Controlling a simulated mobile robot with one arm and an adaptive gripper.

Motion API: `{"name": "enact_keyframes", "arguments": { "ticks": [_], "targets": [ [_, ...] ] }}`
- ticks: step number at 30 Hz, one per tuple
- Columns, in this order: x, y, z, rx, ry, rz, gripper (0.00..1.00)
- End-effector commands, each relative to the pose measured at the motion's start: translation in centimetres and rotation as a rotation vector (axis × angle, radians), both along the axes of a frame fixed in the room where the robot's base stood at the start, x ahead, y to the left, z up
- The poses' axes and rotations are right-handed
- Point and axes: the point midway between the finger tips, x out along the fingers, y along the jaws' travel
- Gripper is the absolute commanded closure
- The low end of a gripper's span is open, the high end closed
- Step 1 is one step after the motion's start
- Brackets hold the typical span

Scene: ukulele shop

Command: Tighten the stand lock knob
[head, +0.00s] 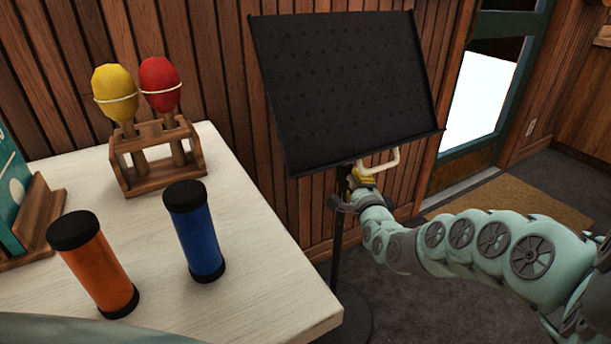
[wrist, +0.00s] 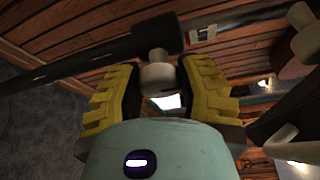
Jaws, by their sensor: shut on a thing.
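The black music stand (head: 345,90) stands beyond the table, its perforated desk tilted and its pole (head: 336,240) going down to a round base. In the wrist view the dark pole (wrist: 80,62) runs across the upper left to a thicker black collar (wrist: 130,37). A pale lock knob (wrist: 158,77) sticks out from this collar on a short stem. My gripper (head: 358,180) is at the pole just below the desk. In the wrist view its yellow-padded fingers (wrist: 160,82) are shut on the knob, one on each side. The knob is hidden in the head view.
A cream bent handle (head: 382,163) sits just above my gripper, under the desk. The white table (head: 255,265) at left holds a maraca rack (head: 155,180), an orange shaker (head: 98,270) and a blue shaker (head: 197,235). The wood wall is close behind the stand.

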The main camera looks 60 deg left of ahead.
Motion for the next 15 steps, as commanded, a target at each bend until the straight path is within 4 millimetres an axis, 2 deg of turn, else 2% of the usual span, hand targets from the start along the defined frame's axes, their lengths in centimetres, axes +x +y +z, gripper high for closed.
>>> {"name": "enact_keyframes", "arguments": {
  "ticks": [8, 9, 15],
  "targets": [
    [0.07, -0.06, -0.08, -0.002, 0.001, -0.002, 0.98],
    [0.08, -0.07, -0.08, -0.002, 0.001, -0.002, 0.57],
    [0.05, -0.05, -0.06, -0.001, 0.000, -0.001, 0.36]
  ]
}}
